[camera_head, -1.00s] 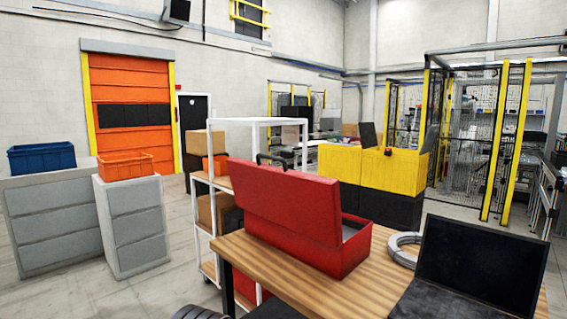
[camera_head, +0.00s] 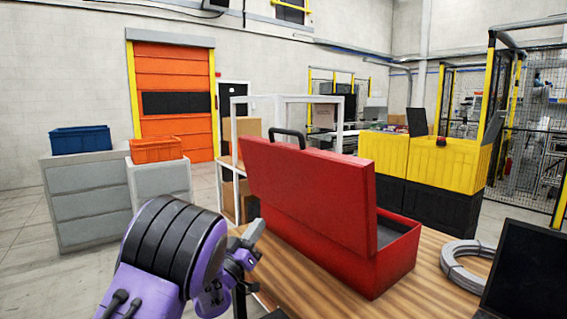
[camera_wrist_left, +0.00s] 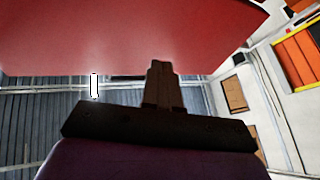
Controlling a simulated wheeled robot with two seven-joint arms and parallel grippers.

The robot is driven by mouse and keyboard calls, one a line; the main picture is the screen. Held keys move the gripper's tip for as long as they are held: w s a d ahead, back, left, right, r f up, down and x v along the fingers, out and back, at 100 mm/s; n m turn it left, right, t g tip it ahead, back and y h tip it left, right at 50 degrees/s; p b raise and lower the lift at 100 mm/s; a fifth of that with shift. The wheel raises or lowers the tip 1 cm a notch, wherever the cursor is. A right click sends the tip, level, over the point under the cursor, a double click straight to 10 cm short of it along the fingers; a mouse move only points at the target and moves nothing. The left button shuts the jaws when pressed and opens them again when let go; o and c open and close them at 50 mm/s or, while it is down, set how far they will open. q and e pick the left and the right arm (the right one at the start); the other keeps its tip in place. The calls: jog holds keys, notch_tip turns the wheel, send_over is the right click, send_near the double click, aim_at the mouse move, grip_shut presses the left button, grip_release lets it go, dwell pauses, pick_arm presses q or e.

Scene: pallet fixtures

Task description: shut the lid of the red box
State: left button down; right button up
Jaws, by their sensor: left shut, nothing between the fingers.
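The red box (camera_head: 392,262) stands on the wooden table. Its lid (camera_head: 310,192) is raised, roughly upright and leaning a little, with a black handle (camera_head: 288,134) at its upper edge. The dark inside shows at the right behind the lid. My left gripper (camera_head: 258,228) is shut and empty, just left of the lid in the head view. In the left wrist view its closed fingers (camera_wrist_left: 160,68) point toward the lid's red face (camera_wrist_left: 130,38), which fills the upper part. Whether they touch the lid I cannot tell. My right gripper is not in view.
The wooden table (camera_head: 432,297) carries a coil of grey cable (camera_head: 466,262) and a black laptop (camera_head: 527,268) to the right of the box. A white-framed shelf (camera_head: 232,172) stands behind the box. Yellow and black crates (camera_head: 428,168) are further back.

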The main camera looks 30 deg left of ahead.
pick_arm(q)
jog(key=s+r+m+t+h, duration=0.1)
jog(key=s+r+m+h, duration=0.1)
jog(key=r+m+h, duration=0.45)
jog(key=s+r+m+t+h, duration=0.15)
jog(key=r+h, duration=0.25)
jog(key=r, duration=0.6)
jog(key=w+d+r+p, duration=0.4)
jog(key=w+p, duration=0.3)
jog(key=w, duration=0.3)
jog(key=shift+r+n+g+p, duration=0.35)
jog(key=shift+r+n+g, duration=0.1)
jog(key=shift+r, duration=0.45)
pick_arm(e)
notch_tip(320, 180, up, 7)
